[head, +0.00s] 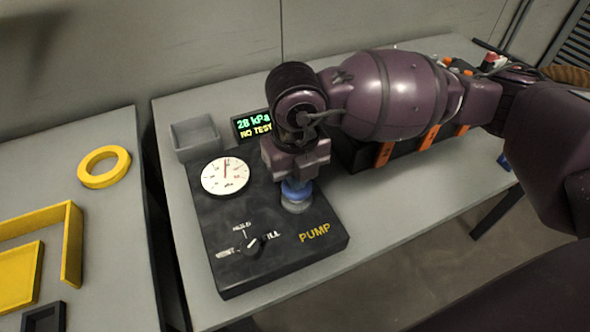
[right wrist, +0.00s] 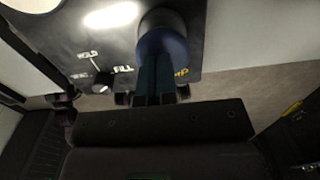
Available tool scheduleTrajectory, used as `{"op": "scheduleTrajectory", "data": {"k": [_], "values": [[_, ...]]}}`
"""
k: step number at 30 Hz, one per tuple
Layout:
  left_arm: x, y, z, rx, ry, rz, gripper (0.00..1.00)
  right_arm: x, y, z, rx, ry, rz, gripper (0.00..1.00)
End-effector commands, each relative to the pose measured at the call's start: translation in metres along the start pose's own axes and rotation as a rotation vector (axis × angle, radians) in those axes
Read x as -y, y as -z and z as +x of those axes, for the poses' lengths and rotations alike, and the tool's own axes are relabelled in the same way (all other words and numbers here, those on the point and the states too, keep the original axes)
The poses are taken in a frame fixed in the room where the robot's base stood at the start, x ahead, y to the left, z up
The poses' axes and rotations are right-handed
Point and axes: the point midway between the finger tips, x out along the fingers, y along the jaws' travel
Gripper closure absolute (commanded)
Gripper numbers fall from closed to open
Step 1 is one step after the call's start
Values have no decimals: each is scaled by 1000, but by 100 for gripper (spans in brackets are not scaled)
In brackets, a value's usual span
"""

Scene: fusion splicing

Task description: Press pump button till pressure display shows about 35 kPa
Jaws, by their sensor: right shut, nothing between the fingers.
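The black pump box (head: 225,272) lies on the grey table and is labelled PUMP. Its blue button (head: 296,203) on a grey base is under my right gripper (head: 296,184). In the right wrist view the shut fingers (right wrist: 158,82) reach to the round blue button (right wrist: 163,42), with nothing held. They look in contact with its top, but I cannot tell how far it is pressed. The small display (head: 253,125) reads about 28 kPa and NO TEST in green and yellow, partly covered by my arm. The dial gauge (head: 226,175) has its needle near the top. My left gripper is not in view.
A selector knob (head: 253,245) sits on the box among the labels HOLD, VENT and FILL. A grey open bin (head: 195,135) stands behind the gauge. A yellow ring (head: 104,167) and yellow tray (head: 20,275) lie on the left table. A dark case with orange latches (head: 383,154) is behind my arm.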

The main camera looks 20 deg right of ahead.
Motion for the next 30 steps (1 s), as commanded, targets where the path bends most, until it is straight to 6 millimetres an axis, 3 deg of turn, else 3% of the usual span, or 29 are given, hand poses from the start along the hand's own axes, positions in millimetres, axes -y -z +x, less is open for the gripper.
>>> {"op": "scheduleTrajectory", "data": {"k": [5,14,24,30], "values": [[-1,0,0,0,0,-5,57,0,0,1,-1,0,0,100],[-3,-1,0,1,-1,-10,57,0,1,30,-4,0,0,100],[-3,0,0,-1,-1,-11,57,1,1,30,-8,2,1,100],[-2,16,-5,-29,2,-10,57,7,-8,7,3,3,3,100]]}}
